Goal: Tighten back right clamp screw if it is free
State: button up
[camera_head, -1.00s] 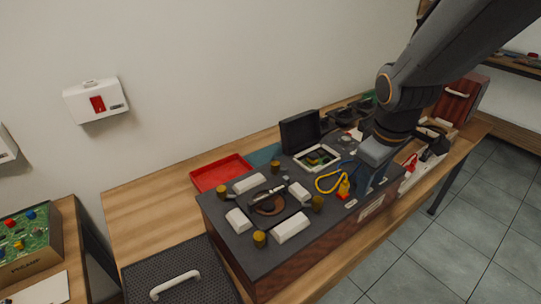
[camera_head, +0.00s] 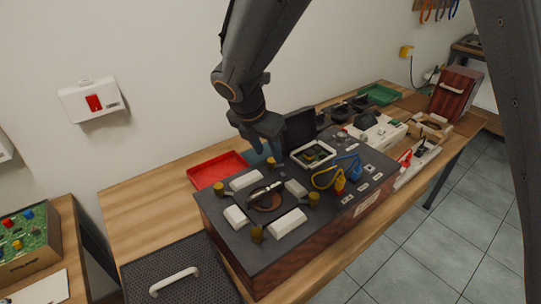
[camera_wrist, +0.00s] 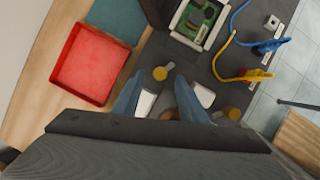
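Several olive-yellow clamp screw knobs surround a round brown recess (camera_head: 268,201) on the dark top of a wood-sided unit (camera_head: 240,262). The back right knob (camera_head: 271,162) stands upright behind the recess; it also shows in the wrist view (camera_wrist: 160,73). Other knobs are at back left (camera_head: 219,188), front right (camera_head: 313,199) and front left (camera_head: 257,235). My gripper (camera_head: 264,147) is open and empty, pointing down just above the back right knob. In the wrist view the knob appears between the fingertips (camera_wrist: 159,82). Contact cannot be told.
White blocks (camera_head: 288,222) lie around the recess. A raised black lid (camera_head: 301,127) and a white-framed circuit board (camera_head: 314,154) stand close right of my gripper. Yellow and blue cables (camera_head: 325,178) lie further right. A red tray (camera_head: 217,168) is behind on the bench.

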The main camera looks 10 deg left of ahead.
aim_at(271, 160)
jog(key=shift+x, duration=1.8)
grip_shut()
